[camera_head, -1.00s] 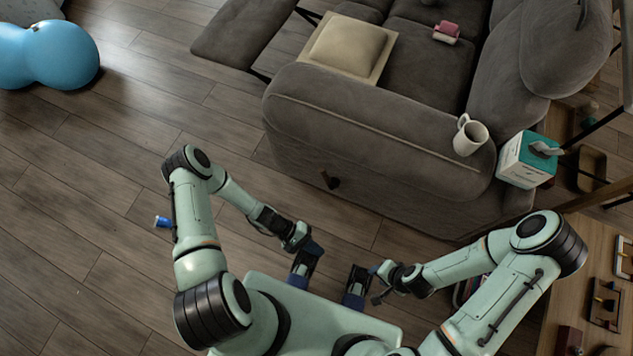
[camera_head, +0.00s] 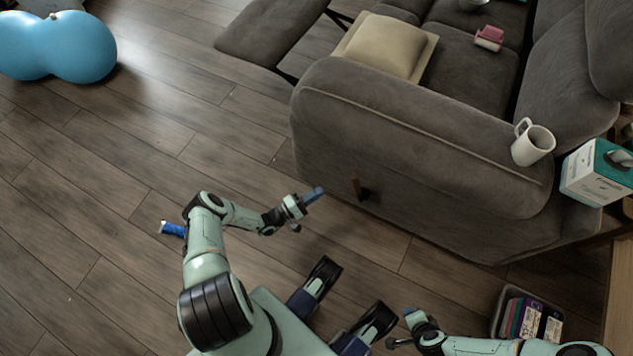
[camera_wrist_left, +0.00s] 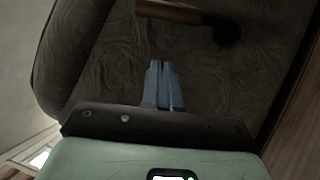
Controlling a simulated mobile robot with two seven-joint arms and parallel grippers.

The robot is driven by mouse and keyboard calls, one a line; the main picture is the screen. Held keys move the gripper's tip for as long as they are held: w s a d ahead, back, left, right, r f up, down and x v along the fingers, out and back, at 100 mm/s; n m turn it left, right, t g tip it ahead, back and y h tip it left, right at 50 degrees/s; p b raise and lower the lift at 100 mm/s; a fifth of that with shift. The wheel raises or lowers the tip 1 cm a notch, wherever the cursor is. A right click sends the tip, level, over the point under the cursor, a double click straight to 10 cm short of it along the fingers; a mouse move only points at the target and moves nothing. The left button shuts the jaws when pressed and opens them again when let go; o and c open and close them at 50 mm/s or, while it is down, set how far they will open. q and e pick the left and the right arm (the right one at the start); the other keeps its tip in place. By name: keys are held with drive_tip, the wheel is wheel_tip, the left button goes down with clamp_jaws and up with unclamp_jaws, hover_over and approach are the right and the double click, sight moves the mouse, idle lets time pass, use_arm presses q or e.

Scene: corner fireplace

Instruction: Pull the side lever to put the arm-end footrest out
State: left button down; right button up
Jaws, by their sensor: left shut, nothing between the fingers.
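The side lever (camera_head: 358,188) is a short brown handle on a dark pivot, low on the outer side of the grey sofa (camera_head: 420,150). In the left wrist view the lever (camera_wrist_left: 172,12) lies just beyond the fingertips, at the top. My left gripper (camera_head: 314,194) is shut and empty, a little left of the lever and apart from it. A grey footrest panel (camera_head: 270,32) stands out from the sofa's front on dark brackets. My right gripper (camera_head: 409,314) is low in the head view; its finger state is unclear.
A cream cushion (camera_head: 385,45) and pink item (camera_head: 489,38) lie on the seats. A white mug (camera_head: 533,145) is on the sofa arm, near a tissue box (camera_head: 598,173). A bin (camera_head: 530,318) stands at lower right.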

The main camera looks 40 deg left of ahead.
sight(357, 189)
use_arm(q)
drive_tip(key=w+d+r, duration=0.2)
drive_tip(key=w+d, duration=0.3)
drive_tip(key=w, duration=0.2)
drive_tip(key=shift+w+d+b, duration=0.25)
drive_tip(key=shift+d+b, duration=0.05)
drive_tip(key=shift+b, duration=0.15)
